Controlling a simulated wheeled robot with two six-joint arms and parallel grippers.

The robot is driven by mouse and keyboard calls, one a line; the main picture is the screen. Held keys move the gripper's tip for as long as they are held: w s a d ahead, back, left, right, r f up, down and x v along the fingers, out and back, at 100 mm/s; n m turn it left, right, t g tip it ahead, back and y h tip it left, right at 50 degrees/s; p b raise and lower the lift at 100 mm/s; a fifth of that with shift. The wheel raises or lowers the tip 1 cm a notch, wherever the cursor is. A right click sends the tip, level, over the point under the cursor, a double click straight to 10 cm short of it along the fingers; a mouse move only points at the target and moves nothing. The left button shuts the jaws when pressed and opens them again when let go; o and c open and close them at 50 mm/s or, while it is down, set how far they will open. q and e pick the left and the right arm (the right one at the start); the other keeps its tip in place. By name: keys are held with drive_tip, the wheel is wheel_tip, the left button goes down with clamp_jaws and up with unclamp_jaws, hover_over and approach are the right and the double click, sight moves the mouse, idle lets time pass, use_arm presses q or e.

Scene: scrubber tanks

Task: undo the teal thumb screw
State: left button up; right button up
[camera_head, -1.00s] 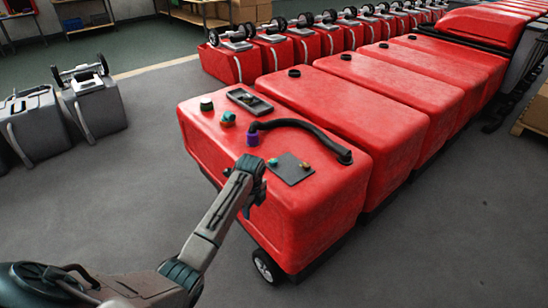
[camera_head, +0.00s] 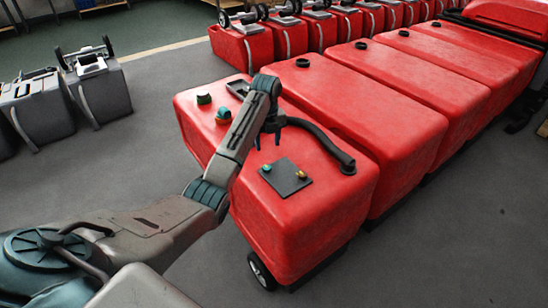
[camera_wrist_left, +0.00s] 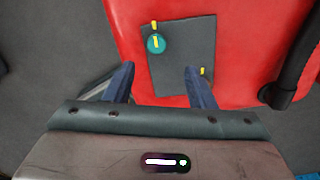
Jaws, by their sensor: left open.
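The teal thumb screw (camera_head: 266,168) sits near one corner of a dark square plate (camera_head: 285,181) on top of the nearest red tank (camera_head: 335,210). In the left wrist view the teal screw (camera_wrist_left: 155,44) is a round head with a yellow mark across it. A smaller yellow screw (camera_head: 301,174) sits on the same plate. My left gripper (camera_head: 267,144) is open and empty, above the tank top. In the left wrist view its two fingers (camera_wrist_left: 159,74) point toward the plate, with the teal screw beyond the fingertips, apart from them. My right gripper is not in view.
A black hose (camera_head: 325,143) arches over the tank beside the plate. More red tanks (camera_head: 370,92) line up behind. Grey units (camera_head: 98,92) stand at the left, with open floor between.

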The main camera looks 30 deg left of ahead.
sight(267, 167)
use_arm(q)
drive_tip(key=f, duration=0.2)
drive_tip(key=s+f+p, duration=0.1)
drive_tip(key=f, duration=0.1)
drive_tip(key=shift+s+f, duration=0.1)
drive_tip(key=shift+f, duration=0.3)
drive_tip(key=f, duration=0.4)
drive_tip(key=shift+w+f+p, duration=0.25)
drive_tip(key=shift+f+p, duration=0.05)
drive_tip(key=shift+f, duration=0.25)
drive_tip(key=c, duration=1)
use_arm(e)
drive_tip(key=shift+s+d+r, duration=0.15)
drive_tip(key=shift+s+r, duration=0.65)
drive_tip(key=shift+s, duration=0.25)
